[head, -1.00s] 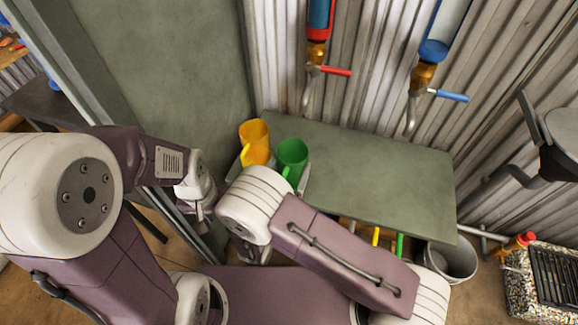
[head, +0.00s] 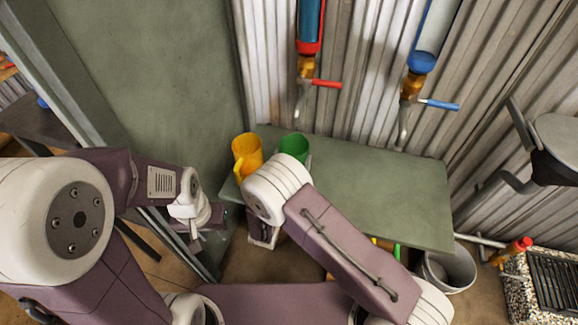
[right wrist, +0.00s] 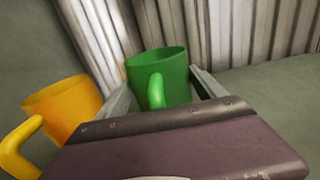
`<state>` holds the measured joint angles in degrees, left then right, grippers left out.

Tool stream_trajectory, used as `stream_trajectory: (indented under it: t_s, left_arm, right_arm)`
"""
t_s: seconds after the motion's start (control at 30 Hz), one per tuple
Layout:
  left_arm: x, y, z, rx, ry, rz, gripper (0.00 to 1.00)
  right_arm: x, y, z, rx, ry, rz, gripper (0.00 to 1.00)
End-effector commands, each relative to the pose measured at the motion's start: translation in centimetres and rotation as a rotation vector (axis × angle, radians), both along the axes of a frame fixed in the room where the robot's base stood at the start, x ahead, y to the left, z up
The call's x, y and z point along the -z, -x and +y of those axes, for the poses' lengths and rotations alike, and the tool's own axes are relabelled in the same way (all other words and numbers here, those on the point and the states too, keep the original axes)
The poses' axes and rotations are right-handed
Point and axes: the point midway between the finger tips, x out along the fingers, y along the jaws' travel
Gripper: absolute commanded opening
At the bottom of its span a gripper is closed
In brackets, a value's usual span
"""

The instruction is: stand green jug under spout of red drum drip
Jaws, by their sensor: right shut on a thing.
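The green jug (head: 294,146) is upright over the left part of the grey-green bench, next to the yellow jug. My right gripper (right wrist: 166,92) is shut on the green jug (right wrist: 157,70), one finger on each side; its handle faces the wrist camera. Whether the jug's base touches the bench is hidden. The red drum drip (head: 311,35), with red trim, hangs on the corrugated wall behind. Its spout (head: 299,100) points down above the bench, beyond the jug, and its red lever (head: 327,84) points right. My left gripper (head: 207,219) is at the left, away from the jugs; its jaws are unclear.
The yellow jug (head: 247,152) stands at the bench's left end, close to the green one. The bench (head: 390,190) is bare to the right. A blue-trimmed drip (head: 422,60) with a blue lever hangs at right. A bucket (head: 450,272) stands by the bench's right end.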

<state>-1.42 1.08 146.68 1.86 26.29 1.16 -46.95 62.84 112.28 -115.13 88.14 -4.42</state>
Motion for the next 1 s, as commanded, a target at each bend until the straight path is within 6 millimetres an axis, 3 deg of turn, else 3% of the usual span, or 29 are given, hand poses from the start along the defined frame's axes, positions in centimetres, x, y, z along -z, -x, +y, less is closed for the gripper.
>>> stream_trajectory:
  t_s: [0.23,1.0]
  left_arm:
    - [0.06,0.0,0.0,0.0,0.0,0.0,0.36]
    - [0.6,0.0,0.0,0.0,0.0,0.0,0.36]
  right_arm:
    - [-0.03,-0.84,-0.3,0.0,-0.001,-0.001,0.35]
    - [0.83,-0.84,-0.3,0.0,0.0,0.0,0.35]
